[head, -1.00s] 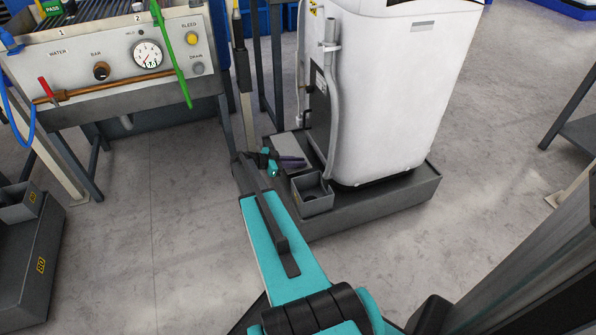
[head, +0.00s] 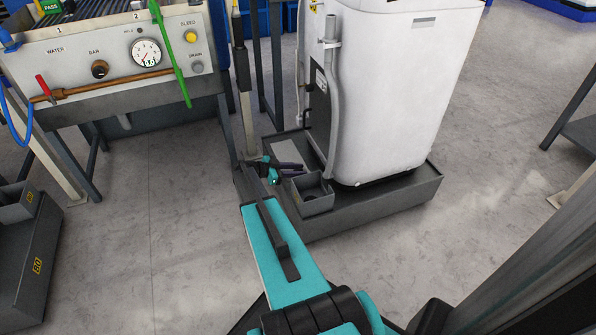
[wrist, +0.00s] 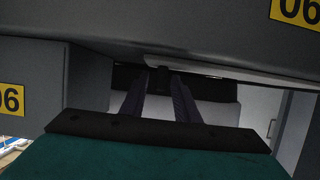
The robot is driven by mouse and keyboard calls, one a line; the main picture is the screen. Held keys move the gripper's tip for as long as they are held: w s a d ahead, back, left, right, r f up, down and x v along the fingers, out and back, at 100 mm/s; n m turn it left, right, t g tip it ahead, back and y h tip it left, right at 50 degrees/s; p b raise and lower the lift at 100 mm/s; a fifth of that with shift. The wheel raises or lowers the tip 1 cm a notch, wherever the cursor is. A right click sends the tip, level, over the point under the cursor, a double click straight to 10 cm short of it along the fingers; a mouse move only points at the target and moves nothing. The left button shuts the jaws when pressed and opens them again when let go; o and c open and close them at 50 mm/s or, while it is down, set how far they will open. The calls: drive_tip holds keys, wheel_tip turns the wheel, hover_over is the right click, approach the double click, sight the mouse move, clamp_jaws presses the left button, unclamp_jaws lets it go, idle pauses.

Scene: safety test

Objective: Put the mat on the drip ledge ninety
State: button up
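My gripper (head: 298,168) is low beside the white appliance, over the dark grey ledge (head: 385,205) on which the appliance stands. Its two dark purple fingers also show in the wrist view (wrist: 160,85); they are spread with a gap, and I see nothing clearly held. A light grey flat piece (head: 286,150) lies on the ledge just behind the fingers; I cannot tell whether it is the mat. Yellow labels (wrist: 297,10) in the wrist view read 06, which reads 90 upside down. Another dark ledge (head: 30,265) at the left has a yellow label, apparently 80.
A small open grey bin (head: 313,200) sits on the ledge close to my gripper. The white appliance (head: 395,90) with a grey hose (head: 334,110) stands right of it. A control panel (head: 110,70) with a gauge is at upper left. The floor between is clear.

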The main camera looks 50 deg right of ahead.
drive_tip(key=shift+r, duration=0.1)
idle(0.3)
drive_tip(key=shift+w+a+r+p, duration=0.25)
drive_tip(key=shift+a+p, duration=0.1)
drive_tip(key=shift+a, duration=0.05)
drive_tip(key=p+v, duration=0.2)
drive_tip(key=v, duration=0.9)
drive_tip(key=shift+p, duration=0.3)
drive_tip(key=shift+f, duration=0.1)
